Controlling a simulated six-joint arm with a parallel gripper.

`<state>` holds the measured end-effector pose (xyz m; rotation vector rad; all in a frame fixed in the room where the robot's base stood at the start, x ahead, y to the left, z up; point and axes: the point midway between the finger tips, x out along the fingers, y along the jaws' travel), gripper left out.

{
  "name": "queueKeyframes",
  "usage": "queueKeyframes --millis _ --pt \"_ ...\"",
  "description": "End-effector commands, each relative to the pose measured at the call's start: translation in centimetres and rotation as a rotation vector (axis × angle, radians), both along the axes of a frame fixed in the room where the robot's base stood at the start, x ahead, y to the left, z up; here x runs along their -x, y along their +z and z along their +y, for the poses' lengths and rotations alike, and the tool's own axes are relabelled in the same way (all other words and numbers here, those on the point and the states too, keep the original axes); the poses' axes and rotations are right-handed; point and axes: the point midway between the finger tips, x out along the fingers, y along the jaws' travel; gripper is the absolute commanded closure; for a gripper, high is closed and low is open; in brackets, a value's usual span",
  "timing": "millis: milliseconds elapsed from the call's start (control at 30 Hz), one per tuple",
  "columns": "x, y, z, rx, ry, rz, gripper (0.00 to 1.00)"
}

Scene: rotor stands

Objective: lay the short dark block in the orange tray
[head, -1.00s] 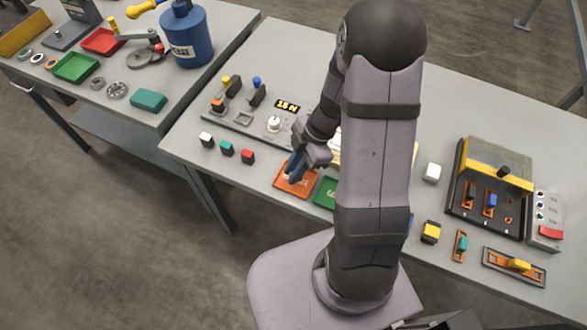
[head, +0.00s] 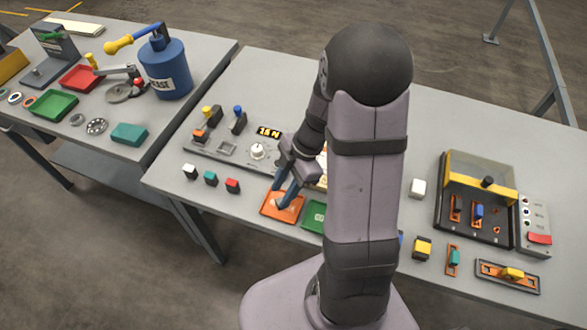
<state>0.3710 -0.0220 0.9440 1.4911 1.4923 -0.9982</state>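The orange tray (head: 270,212) lies near the front edge of the table, left of my arm, with a pale mark on its floor. My gripper (head: 279,197) is over the tray, pointing down, with its two blue fingers apart. No block shows between the fingers. I cannot make out the short dark block for certain in or around the tray; my fingers cover part of the tray. Dark pieces with a yellow knob (head: 213,117) and a blue knob (head: 238,123) stand on the grey panel behind.
A green tray (head: 313,218) sits right beside the orange one, partly behind my arm. Small white (head: 190,171), teal (head: 210,178) and red (head: 232,185) capped blocks stand to the left. A yellow-barred fixture (head: 480,180) stands at the right.

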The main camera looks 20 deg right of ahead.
Motion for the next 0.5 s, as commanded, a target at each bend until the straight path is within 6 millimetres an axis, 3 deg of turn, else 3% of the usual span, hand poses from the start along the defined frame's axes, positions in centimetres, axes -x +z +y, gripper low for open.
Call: queueKeyframes --millis 300,500 --pt "-0.2 5.2 -2.3 0.002 -0.003 -0.006 0.65" --pt "-0.1 7.5 -3.2 0.001 -0.002 -0.002 0.65"
